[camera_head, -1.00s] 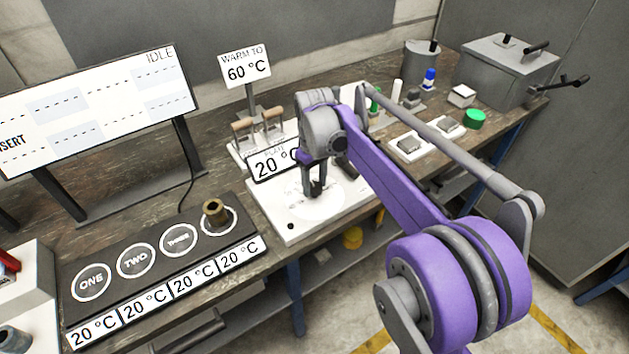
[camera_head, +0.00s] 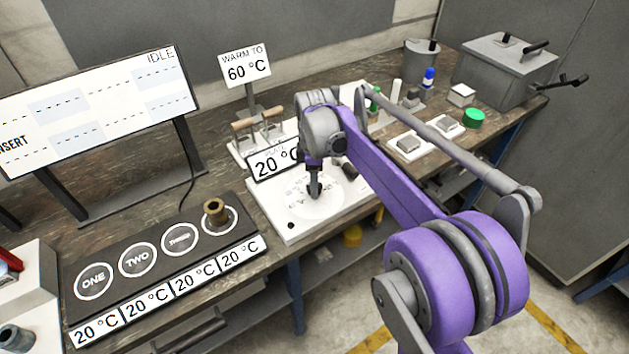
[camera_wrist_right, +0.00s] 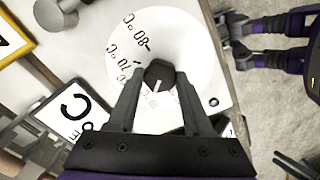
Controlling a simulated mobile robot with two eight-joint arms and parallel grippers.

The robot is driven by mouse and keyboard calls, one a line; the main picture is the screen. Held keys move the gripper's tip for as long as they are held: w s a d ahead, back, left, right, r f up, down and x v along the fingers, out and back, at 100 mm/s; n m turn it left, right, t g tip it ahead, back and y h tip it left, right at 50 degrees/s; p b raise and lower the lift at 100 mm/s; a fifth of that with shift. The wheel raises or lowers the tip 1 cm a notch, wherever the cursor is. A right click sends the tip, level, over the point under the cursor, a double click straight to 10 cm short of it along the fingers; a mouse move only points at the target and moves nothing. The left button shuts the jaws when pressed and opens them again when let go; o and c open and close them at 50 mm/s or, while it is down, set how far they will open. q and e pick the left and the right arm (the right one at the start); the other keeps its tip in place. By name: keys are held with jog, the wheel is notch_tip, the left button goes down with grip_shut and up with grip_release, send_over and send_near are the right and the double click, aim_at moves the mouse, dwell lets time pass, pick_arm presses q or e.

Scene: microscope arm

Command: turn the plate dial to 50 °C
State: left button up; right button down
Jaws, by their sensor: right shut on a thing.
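The plate dial is a dark knob (camera_wrist_right: 158,74) with a white pointer line, on a round white scale (camera_head: 318,206) marked in °C. In the right wrist view, 80 and 70 show beside it; other marks are hidden or faint. My right gripper (camera_wrist_right: 158,80) is shut on the knob, a finger on each side. It also shows in the head view (camera_head: 314,192), pointing down at the scale. The plate's sign (camera_head: 270,163) reads 20 °C, partly covered by my arm. My left gripper (camera_wrist_right: 238,40) shows at the right wrist view's upper right, its fingers apart and empty.
A sign (camera_head: 245,66) behind the plate reads WARM TO 60 °C. Wooden-handled tools (camera_head: 256,124) stand in a rack close behind. Left is a black block (camera_head: 160,265) with numbered rings and a brass piece (camera_head: 216,212). White pads (camera_head: 408,146) lie to the right.

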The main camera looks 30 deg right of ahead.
jog(key=shift+n, duration=0.5)
jog(key=shift+c, duration=1.5)
grip_release()
notch_tip(320, 180, up, 11)
jog(key=shift+p, duration=0.4)
jog(key=s+a+f+m+t, duration=0.1)
jog(key=s+a+f+m, duration=0.2)
jog(key=s, duration=0.4)
jog(key=s+a+f+m+t, duration=0.2)
jog(key=s+a+f+m, duration=0.1)
jog(key=s+f+m, duration=0.2)
jog(key=s+a+f+m+t, duration=0.2)
jog(key=s+a+f+m, duration=0.2)
jog(key=s+f, duration=0.3)
jog(key=shift+s+f+m, duration=0.35)
jog(key=shift+s+m, duration=0.15)
jog(key=shift+s, duration=0.75)
